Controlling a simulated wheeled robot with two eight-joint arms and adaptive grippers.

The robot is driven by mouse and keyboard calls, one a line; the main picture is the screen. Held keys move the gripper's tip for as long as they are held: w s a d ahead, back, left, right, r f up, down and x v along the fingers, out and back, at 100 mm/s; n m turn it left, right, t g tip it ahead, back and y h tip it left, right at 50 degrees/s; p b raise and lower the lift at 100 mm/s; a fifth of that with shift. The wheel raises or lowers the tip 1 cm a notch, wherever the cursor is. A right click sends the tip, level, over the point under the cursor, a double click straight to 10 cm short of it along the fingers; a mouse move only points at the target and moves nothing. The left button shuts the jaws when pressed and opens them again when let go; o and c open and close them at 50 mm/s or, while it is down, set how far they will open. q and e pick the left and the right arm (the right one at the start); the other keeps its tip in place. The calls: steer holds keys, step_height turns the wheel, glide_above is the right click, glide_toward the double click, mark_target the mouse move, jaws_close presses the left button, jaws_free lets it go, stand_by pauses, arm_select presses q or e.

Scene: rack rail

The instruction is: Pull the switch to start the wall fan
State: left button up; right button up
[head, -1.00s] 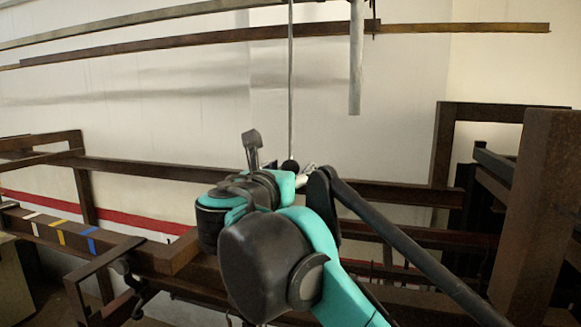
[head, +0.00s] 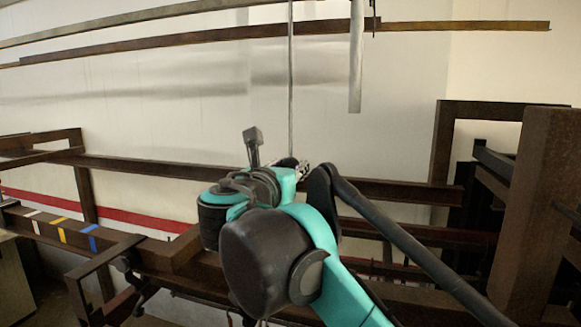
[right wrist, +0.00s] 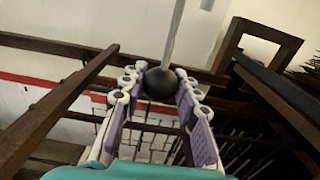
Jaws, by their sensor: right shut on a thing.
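A thin grey pull cord or rod (head: 291,90) hangs straight down from above in the head view. It also shows in the right wrist view (right wrist: 174,35), ending in a dark round ball (right wrist: 160,83). My right gripper (right wrist: 159,88) has its purple-padded fingers on both sides of the ball, near their tips, and is shut on it. In the head view the right gripper (head: 295,168) is mostly hidden behind my teal and black wrist, and the ball cannot be made out clearly. My left gripper is not in view. No fan shows.
A light grey pipe (head: 356,70) hangs to the right of the cord. Brown steel beams (head: 150,168) run behind and below my arm. A thick rusty post (head: 535,200) stands at the right. The pale wall (head: 200,110) behind is open.

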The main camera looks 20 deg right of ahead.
steer(key=shift+f, duration=0.1)
steer(key=shift+f+b, duration=0.65)
steer(key=shift+f, duration=0.3)
steer(key=shift+r, duration=0.2)
steer(key=shift+r+p, duration=0.9)
steer(key=shift+p, duration=0.05)
steer(key=o, duration=1.2)
steer(key=shift+o, duration=0.2)
